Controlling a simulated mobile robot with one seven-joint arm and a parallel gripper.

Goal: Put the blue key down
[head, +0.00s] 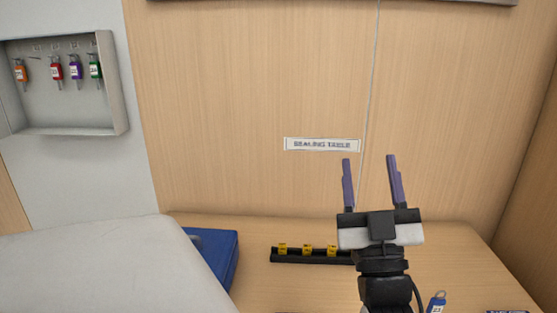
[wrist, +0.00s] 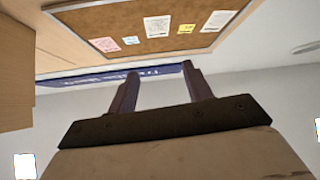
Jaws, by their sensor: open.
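The blue key (head: 437,302) lies on the wooden table at the lower right of the head view, beside my arm. Its blue tag has a white label; its lower part is cut off by the frame edge. My gripper (head: 370,172) is raised above the table with its two fingers pointing up, open and empty. In the wrist view my gripper (wrist: 160,82) also shows nothing between its fingers. The key is not visible in the wrist view.
A black rack (head: 290,256) with several yellow pieces sits on the table (head: 460,250). A blue case (head: 219,252) stands left of it. A key cabinet (head: 62,125) with several tagged keys hangs at upper left. A wall sign (head: 322,144) is behind my gripper.

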